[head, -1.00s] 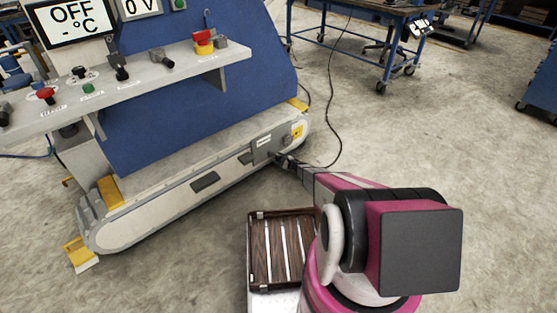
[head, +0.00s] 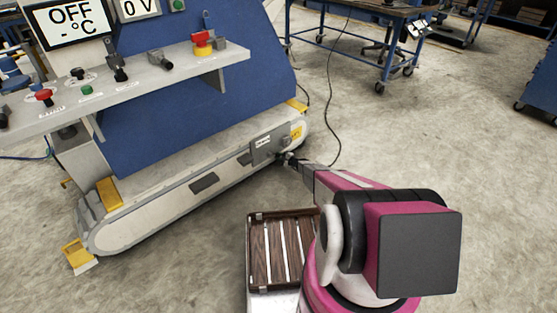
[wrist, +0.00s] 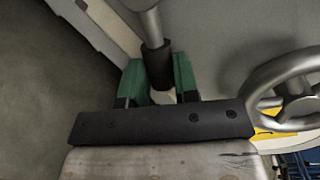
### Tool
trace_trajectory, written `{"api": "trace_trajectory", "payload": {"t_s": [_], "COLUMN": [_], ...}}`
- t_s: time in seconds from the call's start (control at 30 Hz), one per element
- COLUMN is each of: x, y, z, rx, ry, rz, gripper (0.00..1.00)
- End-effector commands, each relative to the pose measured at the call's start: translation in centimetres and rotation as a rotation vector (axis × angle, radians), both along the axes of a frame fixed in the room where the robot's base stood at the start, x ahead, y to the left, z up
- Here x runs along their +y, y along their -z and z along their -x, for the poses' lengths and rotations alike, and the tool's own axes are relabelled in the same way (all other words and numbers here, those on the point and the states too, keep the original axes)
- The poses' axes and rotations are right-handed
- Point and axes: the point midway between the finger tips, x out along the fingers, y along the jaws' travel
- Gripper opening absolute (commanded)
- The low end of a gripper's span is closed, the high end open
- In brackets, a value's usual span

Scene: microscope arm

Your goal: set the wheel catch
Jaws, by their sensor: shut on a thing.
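My gripper (wrist: 157,92) is shut on a metal lever's dark sleeve (wrist: 157,68) in the wrist view, with a green finger pad on each side of it. The lever's bare rod (wrist: 151,27) runs up out of the frame, and its pale lower tip shows between the fingers. A metal handwheel (wrist: 263,80) with spokes stands to the right, apart from the fingers and partly cut off by the frame. In the head view my gripper (head: 285,158) is at the low grey plate on the machine's base, and the lever is too small to make out clearly.
The machine's white base (head: 175,193) runs across the left, with a labelled grey plate (head: 264,147) and a yellow sticker (head: 296,132). A slatted wooden tray (head: 281,262) lies beside my arm. A black cable (head: 331,100) crosses the floor behind. Open floor lies to the right.

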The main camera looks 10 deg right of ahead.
Motion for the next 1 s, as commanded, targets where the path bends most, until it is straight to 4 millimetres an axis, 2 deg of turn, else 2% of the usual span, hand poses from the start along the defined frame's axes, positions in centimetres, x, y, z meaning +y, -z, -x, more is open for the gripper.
{"api": "trace_trajectory", "payload": {"t_s": [0.43, 1.0], "x": [-0.5, -0.5], "y": [-1.7, -1.9], "z": [-0.2, -0.2], "rx": [-0.146, -0.173], "ry": [-0.001, -0.002], "rz": [0.201, 0.238], "gripper": [0.0, 0.0]}}
